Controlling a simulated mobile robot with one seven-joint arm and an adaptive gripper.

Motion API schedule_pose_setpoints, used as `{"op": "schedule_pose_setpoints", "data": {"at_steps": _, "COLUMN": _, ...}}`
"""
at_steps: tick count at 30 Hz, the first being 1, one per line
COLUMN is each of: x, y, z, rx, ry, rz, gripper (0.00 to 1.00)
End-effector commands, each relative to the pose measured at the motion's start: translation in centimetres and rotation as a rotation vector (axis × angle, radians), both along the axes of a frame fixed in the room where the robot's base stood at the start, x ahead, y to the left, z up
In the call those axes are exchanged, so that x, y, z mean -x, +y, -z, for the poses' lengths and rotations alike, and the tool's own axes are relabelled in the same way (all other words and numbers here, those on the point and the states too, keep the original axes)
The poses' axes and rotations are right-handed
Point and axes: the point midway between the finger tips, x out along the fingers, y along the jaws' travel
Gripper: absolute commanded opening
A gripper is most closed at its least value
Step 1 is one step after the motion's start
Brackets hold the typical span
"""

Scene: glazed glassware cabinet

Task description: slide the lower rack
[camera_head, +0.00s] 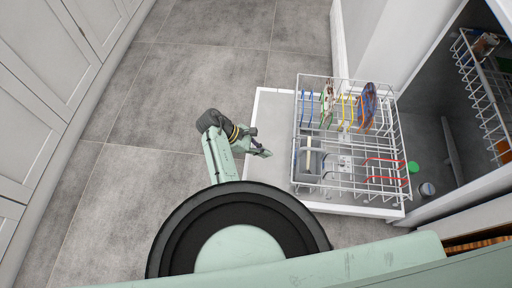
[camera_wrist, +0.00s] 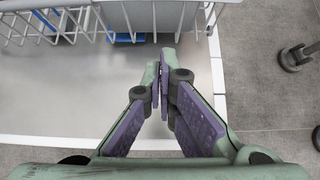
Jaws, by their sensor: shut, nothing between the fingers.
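The lower rack (camera_head: 350,150) is a white wire basket, pulled out over the open dishwasher door (camera_head: 268,130). It holds a few items at its far end, a grey basket and coloured tines. In the wrist view the rack (camera_wrist: 130,18) shows at the top left, with the bare door panel (camera_wrist: 80,95) below it. My gripper (camera_head: 262,152) is over the door's left part in the head view, left of the rack and apart from it. In the wrist view my gripper's fingers (camera_wrist: 162,75) are together with nothing between them.
The upper rack (camera_head: 485,85) is inside the dishwasher at the right. A green round item (camera_head: 413,167) and a small pale cup-like item (camera_head: 427,189) lie near the rack's right side. White cabinets (camera_head: 50,70) line the left. Grey tiled floor (camera_head: 190,75) between is clear.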

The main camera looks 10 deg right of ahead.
Motion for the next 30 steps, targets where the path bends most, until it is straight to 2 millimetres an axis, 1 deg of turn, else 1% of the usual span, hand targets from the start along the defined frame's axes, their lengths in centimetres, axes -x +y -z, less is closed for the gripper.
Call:
{"op": "schedule_pose_setpoints", "data": {"at_steps": 1, "x": 0.3, "y": -0.9, "z": 0.8, "rx": 0.001, "ry": 0.002, "rz": 0.003, "gripper": 0.00}}
{"op": "schedule_pose_setpoints", "data": {"at_steps": 5, "x": 0.9, "y": -2.7, "z": 2.6, "rx": 0.000, "ry": 0.001, "rz": 0.002, "gripper": 0.00}}
{"op": "schedule_pose_setpoints", "data": {"at_steps": 9, "x": 1.4, "y": -4.8, "z": 2.5, "rx": -0.001, "ry": -0.002, "rz": 0.003, "gripper": 0.00}}
{"op": "schedule_pose_setpoints", "data": {"at_steps": 12, "x": 1.7, "y": -5.8, "z": 2.6, "rx": -0.001, "ry": -0.003, "rz": 0.001, "gripper": 0.00}}
{"op": "schedule_pose_setpoints", "data": {"at_steps": 18, "x": 1.8, "y": -6.6, "z": 2.6, "rx": -0.001, "ry": -0.003, "rz": 0.000, "gripper": 0.00}}
{"op": "schedule_pose_setpoints", "data": {"at_steps": 30, "x": 1.9, "y": -6.8, "z": 2.5, "rx": -0.001, "ry": -0.003, "rz": 0.000, "gripper": 0.00}}
